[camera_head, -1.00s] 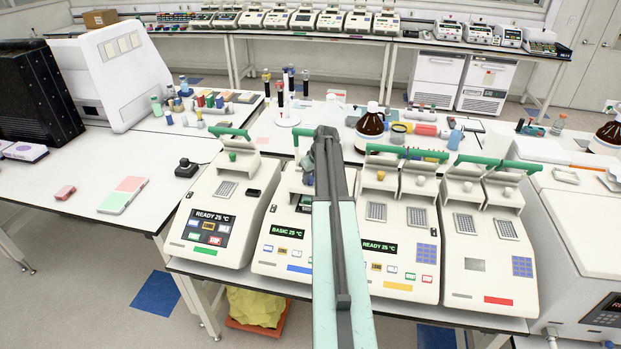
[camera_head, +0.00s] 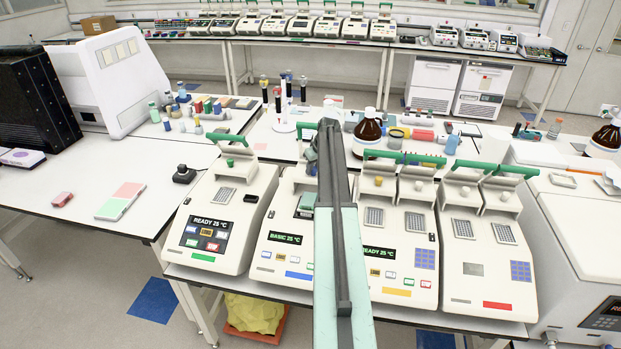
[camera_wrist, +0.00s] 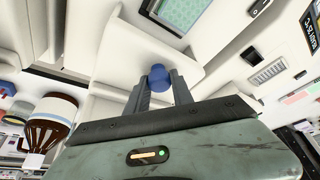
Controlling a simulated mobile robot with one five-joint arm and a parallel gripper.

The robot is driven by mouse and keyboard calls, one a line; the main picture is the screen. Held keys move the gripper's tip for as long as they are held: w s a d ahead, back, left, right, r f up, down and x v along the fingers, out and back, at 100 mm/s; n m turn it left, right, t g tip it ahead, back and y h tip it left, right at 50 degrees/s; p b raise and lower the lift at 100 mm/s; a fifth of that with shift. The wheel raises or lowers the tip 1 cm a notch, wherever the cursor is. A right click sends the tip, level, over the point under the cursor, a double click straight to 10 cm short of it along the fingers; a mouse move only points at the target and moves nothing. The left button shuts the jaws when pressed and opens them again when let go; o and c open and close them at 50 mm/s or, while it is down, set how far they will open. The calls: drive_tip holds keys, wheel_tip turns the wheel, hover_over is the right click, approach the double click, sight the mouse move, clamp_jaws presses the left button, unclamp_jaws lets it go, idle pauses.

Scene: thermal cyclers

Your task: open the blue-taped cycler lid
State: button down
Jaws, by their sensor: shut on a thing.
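The blue-taped cycler (camera_head: 299,275) is second from the left in the front row, its screen reading BASIC 25 °C. My arm covers its right side in the head view. In the wrist view my gripper (camera_wrist: 158,88) is shut on a blue knob (camera_wrist: 159,74), one finger on each side. The knob is on the pale lid (camera_wrist: 128,62). A teal well block (camera_wrist: 180,12) is uncovered beyond the knob, so the lid stands at least partly raised. The block also shows in the head view (camera_head: 306,203). The exact lid angle is hidden.
A cycler with green tape (camera_head: 202,257) stands close on the left. Yellow-taped (camera_head: 397,292) and red-taped (camera_head: 497,305) cyclers stand on the right. Brown bottles (camera_head: 367,134) and racks are behind. The left bench has free room around a pink and green plate (camera_head: 120,202).

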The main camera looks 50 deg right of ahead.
drive_tip(key=shift+w+d, duration=0.45)
drive_tip(key=shift+d, duration=0.3)
drive_tip(key=c, duration=1.1)
unclamp_jaws()
drive_tip(key=shift+a, duration=0.1)
drive_tip(key=p+v, duration=0.7)
drive_tip(key=shift+s+r, duration=0.25)
drive_tip(key=shift+r, duration=0.1)
